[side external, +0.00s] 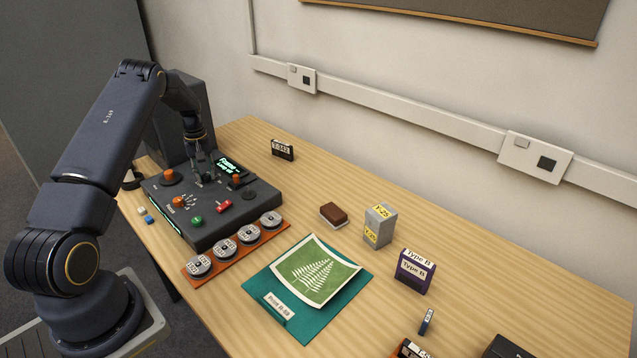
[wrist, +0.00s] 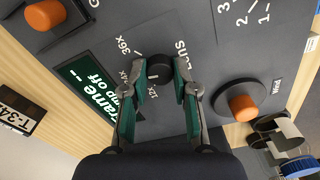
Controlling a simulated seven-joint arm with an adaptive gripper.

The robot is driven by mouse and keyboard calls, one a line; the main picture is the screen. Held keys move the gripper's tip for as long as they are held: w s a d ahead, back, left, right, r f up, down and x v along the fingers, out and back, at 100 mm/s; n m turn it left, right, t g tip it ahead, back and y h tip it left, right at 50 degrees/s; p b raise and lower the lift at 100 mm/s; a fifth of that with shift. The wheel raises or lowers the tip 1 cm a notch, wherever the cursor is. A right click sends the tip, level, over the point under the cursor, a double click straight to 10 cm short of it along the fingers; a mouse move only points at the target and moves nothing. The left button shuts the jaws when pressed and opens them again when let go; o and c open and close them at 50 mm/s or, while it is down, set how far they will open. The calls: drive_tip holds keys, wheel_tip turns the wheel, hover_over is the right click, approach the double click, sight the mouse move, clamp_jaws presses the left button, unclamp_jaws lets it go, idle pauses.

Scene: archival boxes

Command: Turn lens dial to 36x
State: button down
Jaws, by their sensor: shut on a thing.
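The lens dial (wrist: 160,68) is a small black round knob on the dark control panel (wrist: 200,45), labelled "Lens". Marks reading 36x, 24x and 12x run along its left side in the wrist view. My gripper (wrist: 161,88) is shut on the dial, with one finger pad on each side of it. I cannot clearly make out which mark the dial points to. In the side view my gripper (side external: 202,168) reaches down to the back part of the console (side external: 215,232) and largely hides the dial.
A green-lit display (wrist: 90,88) reading "Frame --" and "Lamp off" lies beside the dial. An orange Wind knob (wrist: 243,106) stands nearby. The console also carries a green button (side external: 197,221) and a red switch (side external: 224,206). Several reels sit on an orange tray (side external: 237,258) in front.

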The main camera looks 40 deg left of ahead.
sight(206, 176)
drive_tip(key=m, duration=0.4)
drive_tip(key=shift+m, duration=2.3)
drive_tip(key=c, duration=0.9)
unclamp_jaws()
drive_tip(key=shift+r, duration=0.1)
wheel_tip(206, 176, up, 12)
drive_tip(key=shift+f, duration=0.1)
